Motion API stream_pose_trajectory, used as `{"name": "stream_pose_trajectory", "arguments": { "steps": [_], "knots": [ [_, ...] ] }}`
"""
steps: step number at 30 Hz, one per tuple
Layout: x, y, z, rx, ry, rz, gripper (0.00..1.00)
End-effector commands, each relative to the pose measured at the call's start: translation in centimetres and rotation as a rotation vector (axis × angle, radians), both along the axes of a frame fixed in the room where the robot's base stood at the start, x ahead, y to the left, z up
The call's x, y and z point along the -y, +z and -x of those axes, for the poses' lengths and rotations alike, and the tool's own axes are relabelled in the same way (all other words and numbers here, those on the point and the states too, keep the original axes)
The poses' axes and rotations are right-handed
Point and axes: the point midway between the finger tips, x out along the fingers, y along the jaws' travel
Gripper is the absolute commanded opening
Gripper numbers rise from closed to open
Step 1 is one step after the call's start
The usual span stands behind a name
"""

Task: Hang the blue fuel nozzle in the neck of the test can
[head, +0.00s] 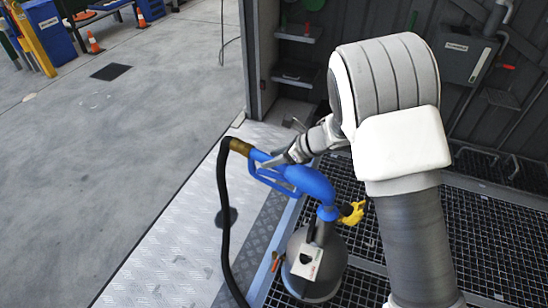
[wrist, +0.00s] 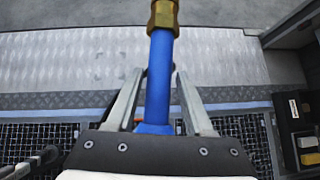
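The blue fuel nozzle (head: 312,183) has a brass hose fitting (head: 240,146) at its rear and a loop guard below its handle. My gripper (head: 272,162) is at the rear of its handle. In the wrist view, the fingers of my gripper (wrist: 160,75) lie along both sides of the blue handle (wrist: 160,95), apparently closed on it near the tips. The grey test can (head: 318,278) with a white label stands on the grating below the nozzle. The nozzle's front end points down over the can's top; whether the spout is inside the neck is unclear.
A black hose (head: 224,215) runs from the fitting down across the metal tread plate (head: 180,255). A yellow part (head: 352,213) sits by the can's top. Dark grating (head: 490,245) covers the bay floor. A wall box (head: 466,58) and shelves (head: 298,75) are behind.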

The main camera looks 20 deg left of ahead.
Motion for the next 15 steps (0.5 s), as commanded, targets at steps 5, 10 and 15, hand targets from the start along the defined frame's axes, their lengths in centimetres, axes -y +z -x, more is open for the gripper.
{"name": "stream_pose_trajectory", "arguments": {
  "steps": [5, 10, 15],
  "knots": [
    [0.03, -0.04, 0.01, 0.000, 0.000, 0.001, 0.75],
    [0.08, -0.22, 0.08, -0.003, 0.000, 0.004, 0.75],
    [0.63, 0.51, 0.03, -0.002, -0.001, 0.002, 0.75]
  ]
}}
